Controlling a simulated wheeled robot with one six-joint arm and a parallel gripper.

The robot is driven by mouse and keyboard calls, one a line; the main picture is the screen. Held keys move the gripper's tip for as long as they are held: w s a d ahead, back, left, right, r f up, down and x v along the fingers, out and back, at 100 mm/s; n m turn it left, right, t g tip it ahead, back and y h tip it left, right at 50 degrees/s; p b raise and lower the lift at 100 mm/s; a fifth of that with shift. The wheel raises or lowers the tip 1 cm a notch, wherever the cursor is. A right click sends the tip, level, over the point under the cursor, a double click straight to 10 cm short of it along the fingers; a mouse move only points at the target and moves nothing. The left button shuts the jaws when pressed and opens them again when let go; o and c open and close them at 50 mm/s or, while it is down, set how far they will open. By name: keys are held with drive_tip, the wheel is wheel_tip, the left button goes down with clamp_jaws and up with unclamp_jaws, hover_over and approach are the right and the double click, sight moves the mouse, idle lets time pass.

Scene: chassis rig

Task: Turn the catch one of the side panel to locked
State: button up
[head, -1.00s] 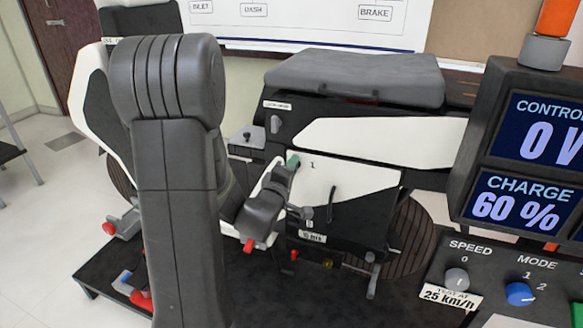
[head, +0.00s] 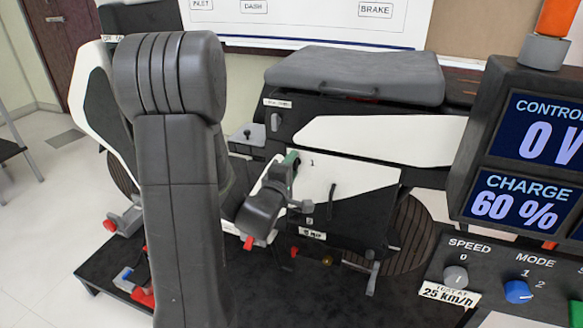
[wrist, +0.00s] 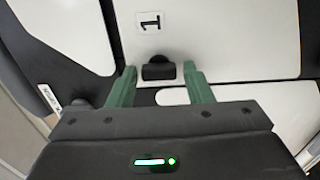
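The side panel (head: 362,186) is a white and black panel on the vehicle's side, with a small "1" label. It also shows as white areas in the wrist view (wrist: 225,35). Catch one (wrist: 158,69) is a small black knob below the turned "1" label. My gripper (wrist: 161,70) is open, its green fingertips on either side of the catch with a small gap at each side. In the head view my gripper (head: 292,158) is at the panel's upper left and hides the catch. The catch's exact angle is hard to tell.
The vehicle has a grey seat (head: 355,75) above the panel and stands on a dark platform (head: 310,300). A control console (head: 520,170) with screens and knobs fills the right. A slim dark handle (head: 331,201) stands out on the panel.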

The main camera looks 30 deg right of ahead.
drive_tip(key=shift+o, duration=0.5)
drive_tip(key=v, duration=1.4)
drive_tip(key=shift+p, duration=0.4)
drive_tip(key=shift+w+d, duration=0.1)
drive_tip(key=x, duration=1.3)
drive_tip(key=shift+w+d+b, duration=0.2)
drive_tip(key=shift+d+b, duration=0.15)
drive_tip(key=shift+b, duration=0.05)
drive_tip(key=shift+a, duration=0.1)
